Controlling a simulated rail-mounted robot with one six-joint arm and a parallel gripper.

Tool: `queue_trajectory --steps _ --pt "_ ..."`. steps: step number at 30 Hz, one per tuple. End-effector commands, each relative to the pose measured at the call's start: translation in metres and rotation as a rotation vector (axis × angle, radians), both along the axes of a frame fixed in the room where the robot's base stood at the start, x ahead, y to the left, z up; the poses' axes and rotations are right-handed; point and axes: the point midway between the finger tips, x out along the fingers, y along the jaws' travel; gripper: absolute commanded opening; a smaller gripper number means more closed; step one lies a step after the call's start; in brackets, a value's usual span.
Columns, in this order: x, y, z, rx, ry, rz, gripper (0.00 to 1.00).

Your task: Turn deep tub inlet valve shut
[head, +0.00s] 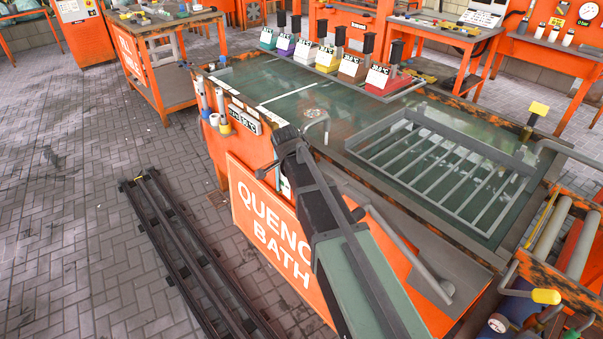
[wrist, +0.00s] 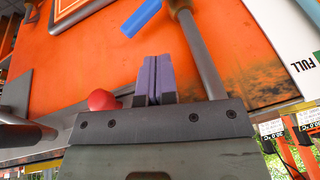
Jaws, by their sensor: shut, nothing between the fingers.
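My gripper (wrist: 153,62) shows in the wrist view with its two purple fingers together and empty, in front of an orange panel. A blue bar-like handle (wrist: 142,17) is just above and left of the fingertips, apart from them. A grey pipe (wrist: 198,50) runs down just right of the fingers. A red rounded knob (wrist: 102,99) is left of the finger bases. I cannot tell which of these belongs to the deep tub inlet valve. In the head view my arm reaches over the front of the quench bath (head: 270,225); its fingers are hidden there.
A slatted metal rack (head: 440,160) lies in the bath. Several coloured display blocks (head: 325,58) line its back edge. Pipes with blue and yellow fittings (head: 222,124) stand at its left corner. A dark floor rail (head: 190,250) runs along the left; brick floor beyond is open.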

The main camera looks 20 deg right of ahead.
Motion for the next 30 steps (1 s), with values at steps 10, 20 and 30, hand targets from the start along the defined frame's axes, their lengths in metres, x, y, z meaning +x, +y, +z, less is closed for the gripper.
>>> queue_trajectory --steps 10,20,30 --pt "-0.020 0.011 0.052 0.000 0.000 0.000 0.00" --pt "0.017 0.017 0.018 -0.104 0.313 0.077 0.00" --pt "0.010 0.010 -0.005 -0.105 0.331 0.087 0.00"
